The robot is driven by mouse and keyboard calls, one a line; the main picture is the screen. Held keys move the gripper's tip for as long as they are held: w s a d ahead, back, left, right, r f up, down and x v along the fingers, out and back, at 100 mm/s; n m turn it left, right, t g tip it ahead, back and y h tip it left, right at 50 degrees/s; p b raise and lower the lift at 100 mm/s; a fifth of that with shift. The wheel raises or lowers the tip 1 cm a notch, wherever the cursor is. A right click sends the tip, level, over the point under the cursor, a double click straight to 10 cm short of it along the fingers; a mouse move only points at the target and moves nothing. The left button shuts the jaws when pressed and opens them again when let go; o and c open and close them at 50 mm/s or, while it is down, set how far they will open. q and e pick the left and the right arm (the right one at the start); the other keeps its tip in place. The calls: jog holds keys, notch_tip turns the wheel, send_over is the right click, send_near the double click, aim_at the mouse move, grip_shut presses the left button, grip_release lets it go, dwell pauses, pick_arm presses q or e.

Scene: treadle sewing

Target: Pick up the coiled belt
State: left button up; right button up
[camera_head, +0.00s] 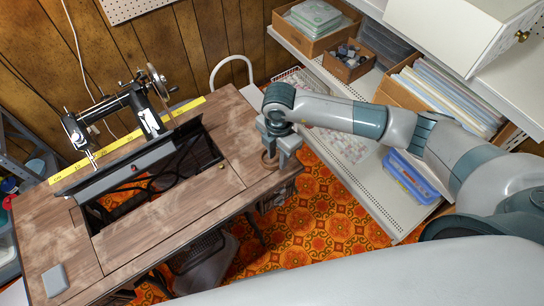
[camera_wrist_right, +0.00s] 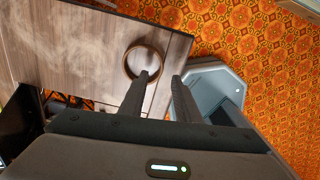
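The coiled belt (camera_head: 267,162) is a thin brown ring lying flat on the wooden table top near its right corner. It also shows in the right wrist view (camera_wrist_right: 127,63), close to the table edge. My right gripper (camera_head: 277,156) points down over that corner. In the right wrist view its two dark fingers (camera_wrist_right: 162,78) are apart with nothing between them. The left finger overlaps the ring's near side in the picture; the right finger is past the ring, by the table edge. I cannot tell whether either touches it. My left gripper is not in view.
A black sewing machine (camera_head: 112,112) stands at the table's back left, beside an open well and a yellow tape measure (camera_head: 72,172). A grey square (camera_head: 55,280) lies front left. A shelf (camera_head: 375,200) with boxes stands to the right. Patterned orange floor lies between.

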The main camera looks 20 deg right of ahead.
jog(key=shift+d+f+p, duration=0.2)
jog(key=shift+f+p, duration=0.5)
jog(key=shift+f, duration=1.35)
grip_shut()
